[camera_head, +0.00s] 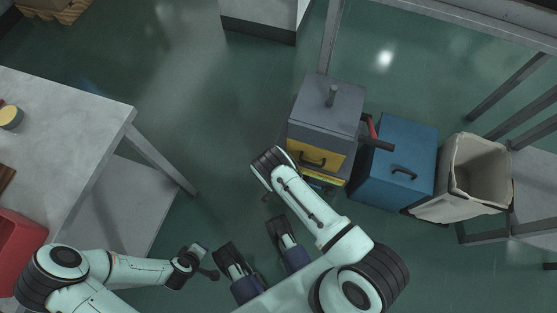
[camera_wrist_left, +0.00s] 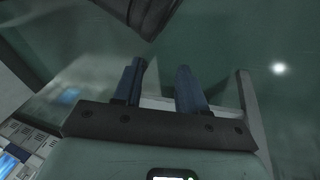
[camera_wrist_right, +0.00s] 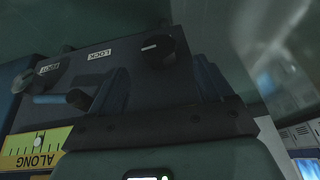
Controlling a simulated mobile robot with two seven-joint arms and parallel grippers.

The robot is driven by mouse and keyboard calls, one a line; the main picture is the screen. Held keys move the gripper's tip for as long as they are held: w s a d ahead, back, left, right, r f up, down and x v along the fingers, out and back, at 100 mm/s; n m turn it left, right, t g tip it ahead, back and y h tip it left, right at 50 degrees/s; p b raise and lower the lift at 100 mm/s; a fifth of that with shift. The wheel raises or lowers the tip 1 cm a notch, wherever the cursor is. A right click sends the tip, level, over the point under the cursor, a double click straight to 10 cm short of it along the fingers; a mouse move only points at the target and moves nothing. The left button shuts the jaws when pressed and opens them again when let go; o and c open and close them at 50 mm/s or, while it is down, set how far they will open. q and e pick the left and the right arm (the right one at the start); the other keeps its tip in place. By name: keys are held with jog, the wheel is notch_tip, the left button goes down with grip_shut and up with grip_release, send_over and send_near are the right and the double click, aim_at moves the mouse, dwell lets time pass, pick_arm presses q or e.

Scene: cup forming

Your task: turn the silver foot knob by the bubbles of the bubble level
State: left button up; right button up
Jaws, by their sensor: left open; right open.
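In the right wrist view a dark panel carries a grey knob (camera_wrist_right: 22,82) beside a label reading FOOT, at the far left. A black knob (camera_wrist_right: 168,50) sits beside a label reading LOCK. A yellow level strip (camera_wrist_right: 38,146) marked ALONG, with a pale round spot on it, shows at the lower left. My right gripper (camera_wrist_right: 160,82) is open in front of the panel, to the right of the foot knob and apart from it. My left gripper (camera_head: 205,264) is open and empty, low at the left.
The grey machine (camera_head: 326,112) with a yellow front stands beside a blue box (camera_head: 402,160) and a canvas bin (camera_head: 470,180). A grey table (camera_head: 70,115) with a red crate (camera_head: 18,240) is at the left. Green floor (camera_head: 200,90) lies clear between.

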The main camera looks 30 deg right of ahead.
jog(key=b+x, duration=0.2)
jog(key=x, duration=0.3)
jog(key=shift+f, duration=0.15)
jog(key=shift+w+d+f, duration=0.1)
jog(key=shift+d+f, duration=0.05)
jog(key=shift+f, duration=0.15)
pick_arm(q)
jog(key=s+a+f+g, duration=0.1)
jog(key=s+f, duration=0.3)
jog(key=shift+f+g, duration=0.3)
jog(key=shift+f, duration=0.1)
jog(key=shift+s, duration=0.1)
